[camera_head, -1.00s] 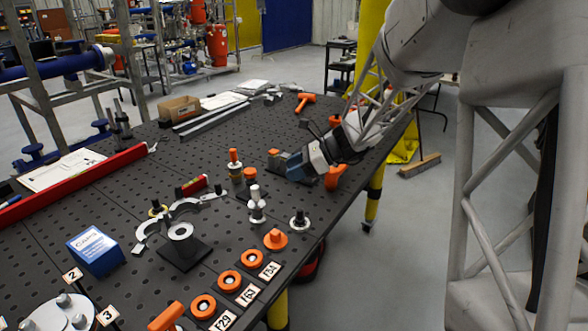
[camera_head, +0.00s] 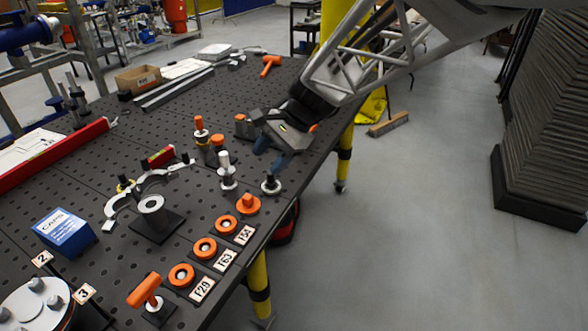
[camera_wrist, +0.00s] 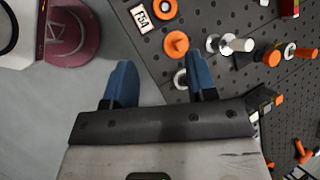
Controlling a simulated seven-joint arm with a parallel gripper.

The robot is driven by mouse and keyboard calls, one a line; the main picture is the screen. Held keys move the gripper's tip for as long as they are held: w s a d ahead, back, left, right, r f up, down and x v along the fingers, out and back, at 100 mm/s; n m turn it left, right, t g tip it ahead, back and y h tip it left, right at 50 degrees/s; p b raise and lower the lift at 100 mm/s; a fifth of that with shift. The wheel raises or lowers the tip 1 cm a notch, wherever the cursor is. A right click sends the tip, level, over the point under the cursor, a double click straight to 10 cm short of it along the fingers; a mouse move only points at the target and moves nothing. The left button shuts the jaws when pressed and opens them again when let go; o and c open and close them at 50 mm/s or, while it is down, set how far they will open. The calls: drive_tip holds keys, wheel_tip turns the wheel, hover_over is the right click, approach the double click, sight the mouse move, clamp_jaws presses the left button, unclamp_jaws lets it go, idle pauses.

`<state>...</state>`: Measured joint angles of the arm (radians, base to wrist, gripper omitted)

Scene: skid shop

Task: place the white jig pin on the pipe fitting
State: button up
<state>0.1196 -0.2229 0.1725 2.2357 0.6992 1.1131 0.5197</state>
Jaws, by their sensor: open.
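The white jig pin (camera_head: 224,159) stands upright in a silver flanged base (camera_head: 228,182) on the black perforated table. In the wrist view the pin (camera_wrist: 238,44) lies right of my fingers. A grey flanged ring on a black square plate, probably the pipe fitting (camera_head: 151,204), sits left of the pin; it cannot be made out in the wrist view. My gripper (camera_head: 268,155) is open and empty, with blue fingertips, above the table's right side, to the right of the pin. Its fingers (camera_wrist: 161,64) are apart with nothing between them.
A small dark-collared silver post (camera_head: 271,184) stands below my fingers near the table edge. Orange-topped pins (camera_head: 200,134) stand behind the jig pin. Orange rings with tags (camera_head: 205,248) line the front edge.

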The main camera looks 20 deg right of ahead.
drive_tip(key=s+d+n+t+h, duration=0.1)
drive_tip(key=s+n, duration=0.4)
drive_tip(key=s, duration=0.5)
drive_tip(key=s+d+r+n+t+h, duration=0.1)
drive_tip(key=s+d+n+h, duration=0.2)
drive_tip(key=s+n+h, duration=0.3)
drive_tip(key=shift+s+d, duration=0.35)
drive_tip(key=shift+s, duration=1.8)
